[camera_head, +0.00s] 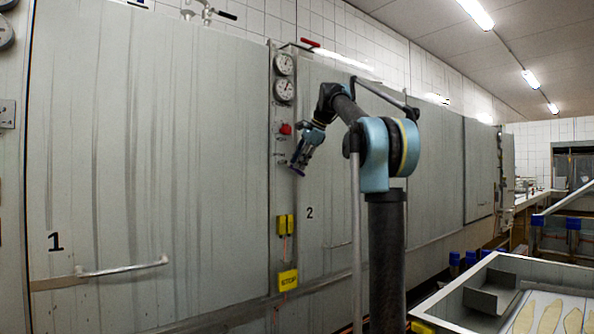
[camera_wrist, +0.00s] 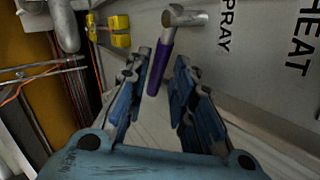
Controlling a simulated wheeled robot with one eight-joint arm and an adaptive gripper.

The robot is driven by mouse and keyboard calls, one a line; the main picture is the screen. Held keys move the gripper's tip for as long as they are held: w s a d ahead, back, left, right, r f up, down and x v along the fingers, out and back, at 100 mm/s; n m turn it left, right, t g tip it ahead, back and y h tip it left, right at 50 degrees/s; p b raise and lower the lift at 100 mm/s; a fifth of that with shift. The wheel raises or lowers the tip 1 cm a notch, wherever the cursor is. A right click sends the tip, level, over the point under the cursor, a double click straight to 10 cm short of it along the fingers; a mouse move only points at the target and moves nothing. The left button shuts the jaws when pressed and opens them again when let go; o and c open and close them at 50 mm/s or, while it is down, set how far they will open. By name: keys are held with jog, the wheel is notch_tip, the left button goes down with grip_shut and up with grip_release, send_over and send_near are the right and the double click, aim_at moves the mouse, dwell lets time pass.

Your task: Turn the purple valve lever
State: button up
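The purple valve lever (camera_wrist: 161,66) shows in the wrist view, hanging from a metal valve fitting (camera_wrist: 186,17) on a grey panel. My gripper (camera_wrist: 163,75) is open, with one blue finger on each side of the lever's line. The lever lies between or just beyond the fingertips; I cannot tell how deep it sits, and I see no clear contact. In the head view my gripper (camera_head: 300,165) is in front of the narrow control strip between the large grey panels. I cannot make out the lever there.
The control strip carries gauges (camera_head: 284,89), a red button (camera_head: 285,129) and yellow boxes (camera_head: 286,225). In the wrist view, yellow fittings (camera_wrist: 119,31) and loose cables (camera_wrist: 40,72) are at left, and SPRAY lettering (camera_wrist: 227,25) at right. A metal tray (camera_head: 450,305) stands at lower right.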

jog(key=v, duration=0.9)
jog(key=s+d+f+n+h, duration=0.1)
jog(key=s+d+f+n, duration=0.2)
jog(key=s+f, duration=1.1)
jog(key=s+d+f+n+g+h, duration=0.1)
jog(key=s+f+n, duration=0.5)
jog(key=s+f, duration=0.8)
jog(key=s+d+f+n+g+h, duration=0.1)
jog(key=s+d+f+n+h, duration=0.2)
jog(key=s+f, duration=1.1)
notch_tip(320, 180, down, 20)
jog(key=shift+d+f+n, duration=0.1)
jog(key=shift+d+n, duration=0.7)
jog(key=shift+d, duration=0.4)
jog(key=shift+w+f, duration=0.15)
jog(key=shift+w, duration=0.35)
